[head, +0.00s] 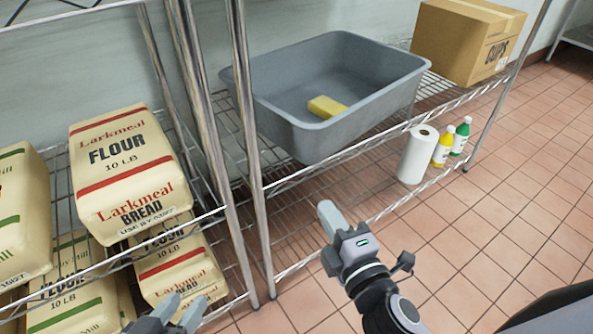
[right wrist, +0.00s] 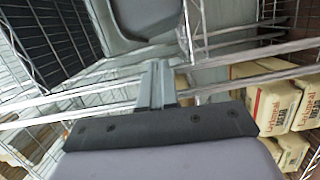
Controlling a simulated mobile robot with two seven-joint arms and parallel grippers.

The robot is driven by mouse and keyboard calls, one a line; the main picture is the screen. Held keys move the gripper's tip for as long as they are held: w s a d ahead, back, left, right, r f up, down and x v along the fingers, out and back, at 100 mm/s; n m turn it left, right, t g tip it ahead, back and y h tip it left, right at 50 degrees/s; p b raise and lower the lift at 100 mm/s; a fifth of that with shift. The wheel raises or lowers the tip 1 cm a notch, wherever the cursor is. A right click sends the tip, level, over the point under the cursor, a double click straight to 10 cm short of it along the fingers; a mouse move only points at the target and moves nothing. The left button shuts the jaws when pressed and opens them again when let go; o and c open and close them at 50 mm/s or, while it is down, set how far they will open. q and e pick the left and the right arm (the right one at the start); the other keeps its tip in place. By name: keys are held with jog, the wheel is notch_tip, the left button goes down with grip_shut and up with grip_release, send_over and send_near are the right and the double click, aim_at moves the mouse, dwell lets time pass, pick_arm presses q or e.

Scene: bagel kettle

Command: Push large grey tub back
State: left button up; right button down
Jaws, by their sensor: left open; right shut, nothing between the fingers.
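The large grey tub (head: 305,135) sits on a wire shelf in the head view, its front left corner jutting past the shelf's front edge. A yellow block (head: 326,107) lies inside it. My right gripper (head: 328,212) is shut and empty, in front of and below the tub, apart from it. In the right wrist view its fingers (right wrist: 157,85) are together, and a grey surface, perhaps the tub (right wrist: 135,18), shows beyond them. My left gripper (head: 180,310) is open at the bottom edge of the head view, in front of the flour bags, away from the tub.
Flour bags (head: 130,172) fill the left rack. Metal posts (head: 245,130) stand between the racks, left of the tub. A cardboard box (head: 465,40) stands right of the tub. A paper roll (head: 417,155), a yellow bottle (head: 443,147) and a green bottle (head: 460,137) stand lower down.

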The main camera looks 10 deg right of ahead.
send_near(317, 150)
jog(key=w+a, duration=0.4)
jog(key=w, duration=0.1)
pick_arm(q)
jog(key=shift+s+a+r+p, duration=0.15)
jog(key=shift+a+p, duration=0.15)
jog(key=shift+a, duration=0.2)
pick_arm(e)
jog(key=shift+w+d+f+n, duration=0.1)
jog(key=shift+w+d+n, duration=0.15)
jog(key=shift+w+n, duration=0.05)
jog(key=shift+w+d, duration=1.15)
jog(key=shift+w, duration=0.3)
pick_arm(q)
jog(key=shift+a, duration=0.2)
